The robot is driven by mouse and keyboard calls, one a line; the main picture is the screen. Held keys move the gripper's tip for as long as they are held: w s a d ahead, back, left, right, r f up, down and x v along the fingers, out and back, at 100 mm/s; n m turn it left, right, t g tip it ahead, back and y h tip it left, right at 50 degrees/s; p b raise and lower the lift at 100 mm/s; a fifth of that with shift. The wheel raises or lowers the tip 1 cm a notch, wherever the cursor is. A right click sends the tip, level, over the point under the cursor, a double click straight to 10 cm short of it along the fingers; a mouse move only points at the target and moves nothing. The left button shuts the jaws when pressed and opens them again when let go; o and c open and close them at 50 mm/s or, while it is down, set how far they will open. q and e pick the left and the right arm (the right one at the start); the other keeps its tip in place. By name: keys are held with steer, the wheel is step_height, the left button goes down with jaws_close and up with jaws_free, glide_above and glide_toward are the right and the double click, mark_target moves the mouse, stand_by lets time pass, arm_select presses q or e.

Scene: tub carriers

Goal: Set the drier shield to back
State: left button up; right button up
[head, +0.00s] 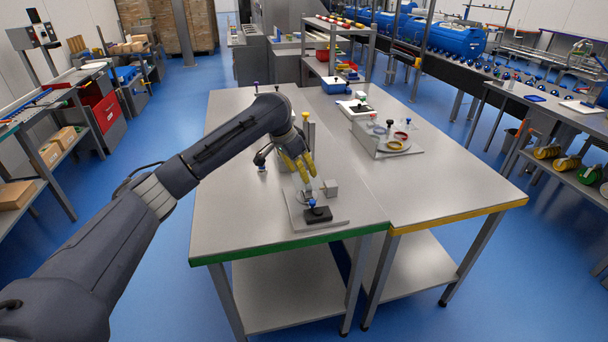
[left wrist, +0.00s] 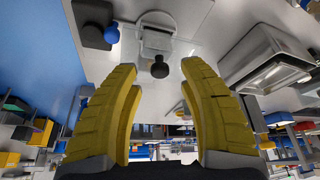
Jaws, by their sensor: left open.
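On the near part of the left table sits a small station on a pale base plate (head: 338,226). It has a black block (head: 318,215) with a blue knob (head: 312,203); both also show at the top left of the left wrist view. A clear panel (left wrist: 183,50) with a dark round knob (left wrist: 159,67) shows in the left wrist view and looks like the drier shield; its exact setting cannot be told. My left gripper (head: 305,176) hangs above the station, its yellow fingers open and empty. The knob appears between them, apart from both. My right gripper is not in view.
A tray with coloured rings (head: 395,146) sits on the right-hand table (head: 440,190). The near right tabletop is clear.

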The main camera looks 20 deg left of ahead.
arm_select(q)
steer(key=shift+x, duration=1.1)
jaws_close()
